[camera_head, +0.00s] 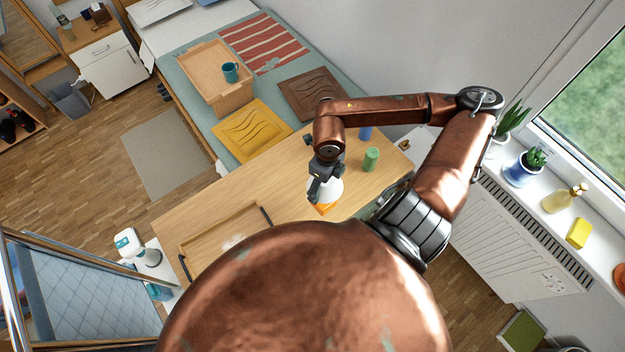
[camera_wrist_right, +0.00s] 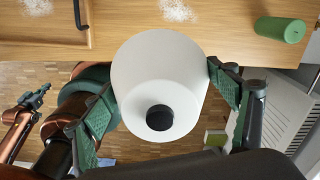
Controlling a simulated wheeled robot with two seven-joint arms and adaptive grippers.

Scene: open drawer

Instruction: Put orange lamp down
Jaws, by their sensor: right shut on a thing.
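The orange lamp, with a white shade and an orange lower part (camera_head: 323,209), is held in my right gripper (camera_head: 322,180) over the right part of the wooden desk (camera_head: 300,160). In the right wrist view the round white shade (camera_wrist_right: 160,75), with a black centre, sits between the green finger pads of my right gripper (camera_wrist_right: 165,95), which is shut on it. I cannot tell whether the lamp touches the desk. A copper arm with a small dark gripper (camera_wrist_right: 34,97) shows at the left of the right wrist view; its jaws are too small to read.
A wooden tray (camera_head: 215,231) with dark handles lies on the desk's left part. The desk between tray and lamp is mostly clear. A radiator (camera_head: 510,240) stands right.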

